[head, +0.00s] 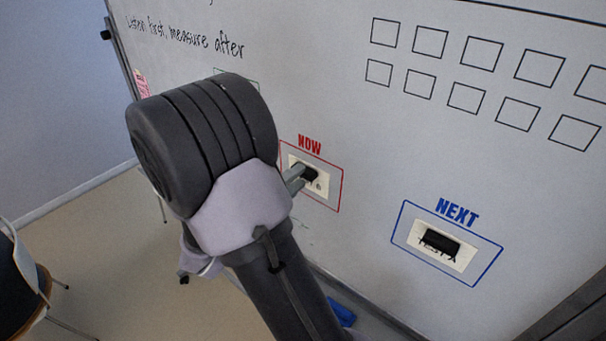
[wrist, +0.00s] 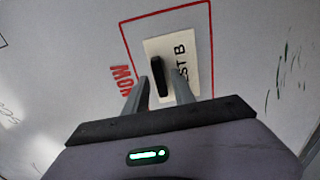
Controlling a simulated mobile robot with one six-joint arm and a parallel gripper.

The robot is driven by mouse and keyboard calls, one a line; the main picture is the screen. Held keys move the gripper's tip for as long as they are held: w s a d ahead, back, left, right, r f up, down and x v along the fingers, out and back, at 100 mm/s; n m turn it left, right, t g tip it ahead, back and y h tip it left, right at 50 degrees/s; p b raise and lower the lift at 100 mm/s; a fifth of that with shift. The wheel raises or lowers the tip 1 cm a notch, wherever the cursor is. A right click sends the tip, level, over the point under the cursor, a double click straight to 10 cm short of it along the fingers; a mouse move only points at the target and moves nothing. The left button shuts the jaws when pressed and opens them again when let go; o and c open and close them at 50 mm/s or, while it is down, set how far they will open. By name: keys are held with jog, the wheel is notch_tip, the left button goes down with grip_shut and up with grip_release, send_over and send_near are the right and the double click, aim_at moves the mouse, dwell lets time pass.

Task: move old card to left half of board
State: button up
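A white card (head: 322,182) with a black handle sits inside the red NOW frame on the whiteboard (head: 330,120). In the wrist view the card (wrist: 164,47) reads "ST B", its first letters hidden by my right finger. My gripper (wrist: 160,78) is at the card, its fingers on either side of the black handle (wrist: 157,72). The fingers look apart, with a small gap beside the handle. In the head view my gripper (head: 297,180) is mostly hidden behind my arm. Another white card (head: 465,259) with a black handle sits in the blue NEXT frame.
Handwriting (head: 185,36) is at the board's upper left, beside a partly hidden square. Rows of empty drawn squares (head: 466,97) fill the upper right. A blue object (head: 342,314) lies on the tray below the board. A chair (head: 22,275) stands at left.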

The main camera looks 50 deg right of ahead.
jog(key=shift+w+d, duration=0.15)
jog(key=shift+d, duration=0.25)
jog(key=shift+c, duration=0.3)
grip_shut()
jog(key=shift+r+b, duration=0.1)
jog(key=shift+b, duration=0.25)
